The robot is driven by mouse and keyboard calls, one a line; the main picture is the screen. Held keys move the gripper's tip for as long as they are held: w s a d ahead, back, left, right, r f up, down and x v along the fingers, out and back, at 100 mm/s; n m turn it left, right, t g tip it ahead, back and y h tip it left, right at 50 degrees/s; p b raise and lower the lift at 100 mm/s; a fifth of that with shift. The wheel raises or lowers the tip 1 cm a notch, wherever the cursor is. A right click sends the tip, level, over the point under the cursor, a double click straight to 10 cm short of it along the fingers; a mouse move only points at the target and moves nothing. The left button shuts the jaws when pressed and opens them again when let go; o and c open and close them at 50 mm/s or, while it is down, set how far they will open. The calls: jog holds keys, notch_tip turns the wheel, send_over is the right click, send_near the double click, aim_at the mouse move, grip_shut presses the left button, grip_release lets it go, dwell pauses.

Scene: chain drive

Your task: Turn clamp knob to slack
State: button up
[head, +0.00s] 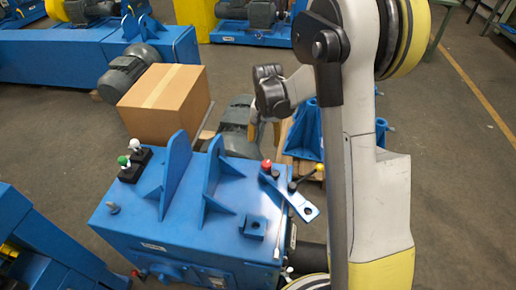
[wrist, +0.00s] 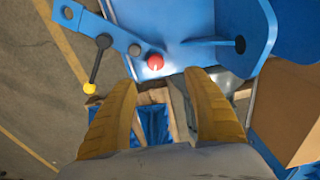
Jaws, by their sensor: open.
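A red round knob (head: 266,165) stands at the right back edge of the blue machine's top (head: 135,218). Beside it a flat blue arm (head: 299,203) carries a black lever with a yellow ball end (head: 319,168). I cannot tell for certain which is the clamp knob. My gripper (head: 263,141) is open and empty, its fingers above the back edge of the machine. In the wrist view the red knob (wrist: 155,61) shows just beyond the gap between the yellow fingertips (wrist: 163,77), apart from them. The yellow ball (wrist: 90,88) is left of the left finger.
Two upright blue plates (head: 176,168) rise from the machine top left of the knob. A cardboard box (head: 164,100) and a grey motor (head: 236,127) stand behind. A green-topped control (head: 124,160) is at the far left. The floor at the right (head: 460,180) is clear.

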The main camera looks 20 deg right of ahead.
jog(key=m, duration=0.1)
send_over(266, 164)
notch_tip(266, 164, down, 5)
jog(key=shift+g, duration=0.4)
notch_tip(266, 164, down, 11)
jog(key=b, duration=0.3)
jog(key=shift+f, duration=0.15)
jog(key=shift+c, duration=0.3)
jog(key=shift+s, duration=0.1)
jog(key=c, duration=1.1)
